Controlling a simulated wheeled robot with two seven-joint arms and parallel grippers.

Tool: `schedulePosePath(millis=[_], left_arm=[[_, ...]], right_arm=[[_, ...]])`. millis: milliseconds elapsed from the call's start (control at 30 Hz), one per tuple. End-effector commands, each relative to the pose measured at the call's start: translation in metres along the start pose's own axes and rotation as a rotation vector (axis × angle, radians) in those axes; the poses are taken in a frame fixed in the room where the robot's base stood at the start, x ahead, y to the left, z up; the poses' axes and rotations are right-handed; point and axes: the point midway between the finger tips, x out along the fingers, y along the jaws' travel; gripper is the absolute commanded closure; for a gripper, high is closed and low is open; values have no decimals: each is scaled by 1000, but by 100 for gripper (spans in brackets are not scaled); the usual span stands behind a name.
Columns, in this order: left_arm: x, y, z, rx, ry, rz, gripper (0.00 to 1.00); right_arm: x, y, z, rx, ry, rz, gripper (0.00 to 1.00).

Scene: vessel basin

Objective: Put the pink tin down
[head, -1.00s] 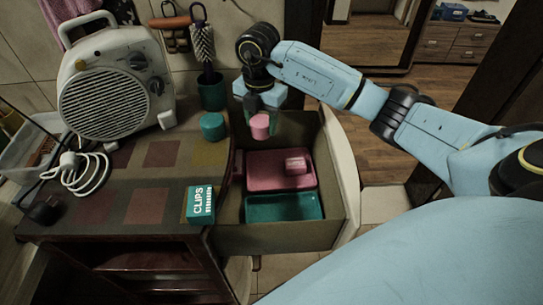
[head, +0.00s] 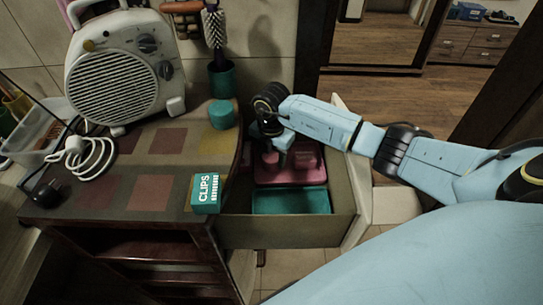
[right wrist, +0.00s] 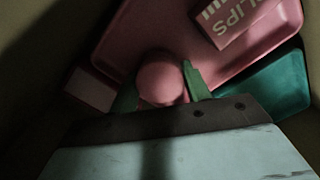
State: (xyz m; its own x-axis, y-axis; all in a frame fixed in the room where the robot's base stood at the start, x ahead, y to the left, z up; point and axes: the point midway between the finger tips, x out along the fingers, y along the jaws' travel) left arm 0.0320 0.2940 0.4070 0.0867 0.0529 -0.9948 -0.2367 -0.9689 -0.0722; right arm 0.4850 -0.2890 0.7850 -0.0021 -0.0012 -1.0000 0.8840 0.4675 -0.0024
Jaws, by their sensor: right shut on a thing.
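The pink tin (right wrist: 160,82) is round and sits between the green fingers of my right gripper (right wrist: 161,88), which is shut on it. In the right wrist view it overlaps the near edge of the pink tray (right wrist: 125,45); I cannot tell whether it touches the tray. In the head view my right gripper (head: 272,158) is down inside the open drawer (head: 285,232), at the back left of the pink tray (head: 290,176), and the tin is hidden. My left gripper is not in view.
A pink clips box (right wrist: 240,20) lies in the pink tray. Another pink block (right wrist: 90,90) is beside the tray. An empty teal tray (head: 290,201) is at the drawer front.

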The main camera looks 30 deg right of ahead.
Motion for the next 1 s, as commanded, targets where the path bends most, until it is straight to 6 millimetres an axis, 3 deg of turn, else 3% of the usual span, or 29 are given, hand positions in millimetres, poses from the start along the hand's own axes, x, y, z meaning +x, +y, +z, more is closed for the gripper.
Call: schedulePosePath(millis=[267, 300, 367, 733, 1000], left_arm=[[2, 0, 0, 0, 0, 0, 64], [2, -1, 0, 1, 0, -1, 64], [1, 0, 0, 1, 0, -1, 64], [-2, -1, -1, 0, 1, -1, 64], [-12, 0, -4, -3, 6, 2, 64]], right_arm=[[1, 0, 0, 0, -1, 2, 78], [2, 0, 0, 0, -1, 2, 51], [1, 0, 0, 0, -1, 2, 43], [-6, 1, 1, 1, -1, 3, 43], [-58, 1, 1, 0, -3, 7, 43]])
